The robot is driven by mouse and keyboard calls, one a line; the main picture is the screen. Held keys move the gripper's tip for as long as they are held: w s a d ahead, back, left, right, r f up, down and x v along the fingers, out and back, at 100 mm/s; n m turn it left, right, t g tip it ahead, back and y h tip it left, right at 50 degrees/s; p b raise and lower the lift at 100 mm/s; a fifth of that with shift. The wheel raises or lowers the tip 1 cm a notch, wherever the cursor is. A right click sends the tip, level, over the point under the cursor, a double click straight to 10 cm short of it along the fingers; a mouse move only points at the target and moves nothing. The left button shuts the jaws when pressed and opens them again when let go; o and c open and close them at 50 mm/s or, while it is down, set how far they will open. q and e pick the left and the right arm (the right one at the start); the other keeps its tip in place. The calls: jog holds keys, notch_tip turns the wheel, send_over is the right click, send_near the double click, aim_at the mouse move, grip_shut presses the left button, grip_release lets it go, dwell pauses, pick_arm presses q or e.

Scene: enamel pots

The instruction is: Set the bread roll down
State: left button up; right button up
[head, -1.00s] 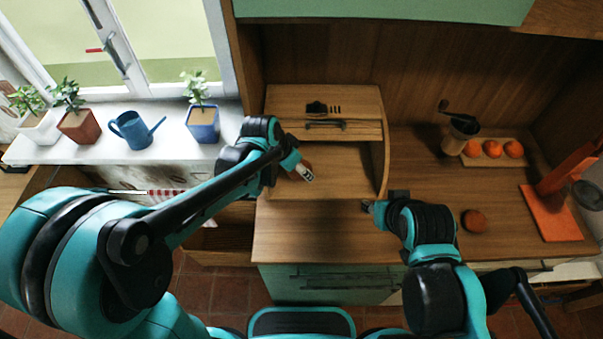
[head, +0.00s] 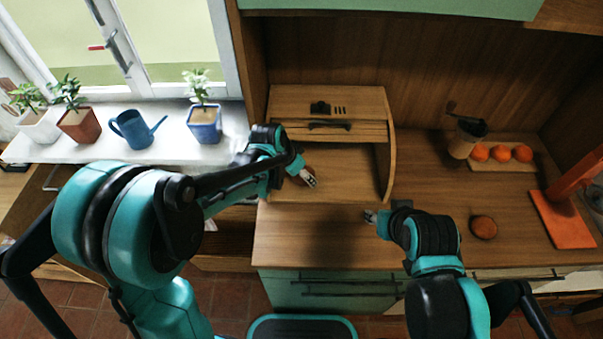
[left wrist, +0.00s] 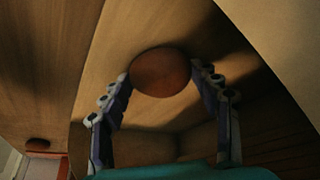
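A brown bread roll (left wrist: 160,72) sits between the two fingers of my left gripper (left wrist: 161,76) in the left wrist view, with a fingertip against each side. In the head view my left gripper (head: 310,179) is inside the open wooden bread box (head: 388,165), low over its floor. The roll is mostly hidden by the fingers there, and I cannot tell whether it touches the floor.
Another brown roll (head: 482,227) lies on the counter (head: 330,240) at right. Potted plants and a blue watering can (head: 135,129) line the windowsill.

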pick_arm(q)
jog(key=shift+o, duration=1.4)
jog(key=shift+r, duration=0.15)
jog(key=p+v, duration=0.4)
jog(key=v, duration=0.8)
